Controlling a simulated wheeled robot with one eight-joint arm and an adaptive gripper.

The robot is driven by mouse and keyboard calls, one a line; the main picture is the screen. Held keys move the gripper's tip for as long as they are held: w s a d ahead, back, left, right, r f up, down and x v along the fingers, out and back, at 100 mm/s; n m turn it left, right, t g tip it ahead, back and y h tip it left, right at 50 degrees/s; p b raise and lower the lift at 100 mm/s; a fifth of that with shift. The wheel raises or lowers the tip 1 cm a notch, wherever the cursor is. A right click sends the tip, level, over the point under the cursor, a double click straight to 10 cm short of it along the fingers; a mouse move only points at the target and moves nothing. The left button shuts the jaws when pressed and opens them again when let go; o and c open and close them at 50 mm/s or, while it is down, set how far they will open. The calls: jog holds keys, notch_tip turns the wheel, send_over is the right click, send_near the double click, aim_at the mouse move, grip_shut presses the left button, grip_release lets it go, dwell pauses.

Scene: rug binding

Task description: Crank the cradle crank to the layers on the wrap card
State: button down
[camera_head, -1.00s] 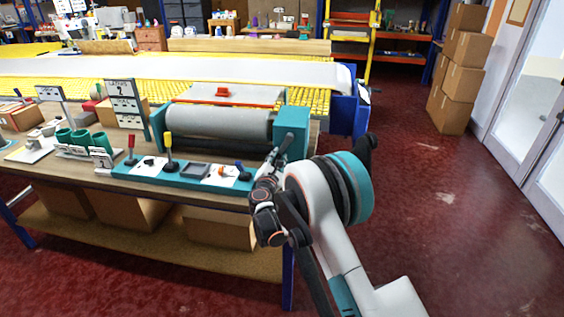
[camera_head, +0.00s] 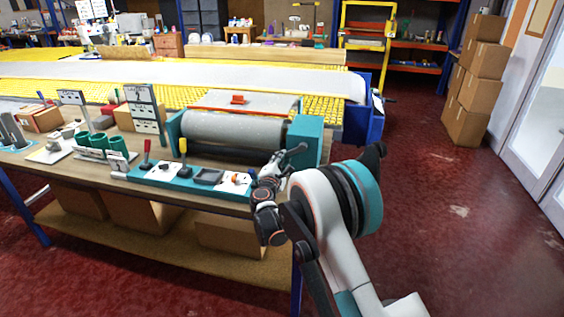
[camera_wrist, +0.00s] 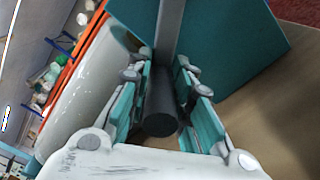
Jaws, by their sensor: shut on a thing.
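The cradle crank (camera_wrist: 168,32) shows in the wrist view as a grey arm with a dark round handle (camera_wrist: 160,112). My gripper (camera_wrist: 163,90) is shut around that handle, with teal fingers on both sides. In the head view my gripper (camera_head: 277,163) is at the front right end of the cradle, beside its teal end housing (camera_head: 306,138). The cradle holds a grey roll (camera_head: 232,130). The wrap card (camera_head: 143,104) stands upright left of the roll, with a figure that looks like 2 at its top. The crank is mostly hidden by my gripper in the head view.
A teal control panel (camera_head: 163,176) with red and yellow levers lies along the table's front edge, close to my gripper. Green cups (camera_head: 99,142) stand left of it. A blue-framed machine bed (camera_head: 368,105) is behind.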

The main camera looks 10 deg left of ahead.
jog(key=c, duration=1.4)
grip_release()
jog(key=shift+c, duration=0.2)
jog(key=s, duration=1.2)
jog(key=shift+a, duration=0.2)
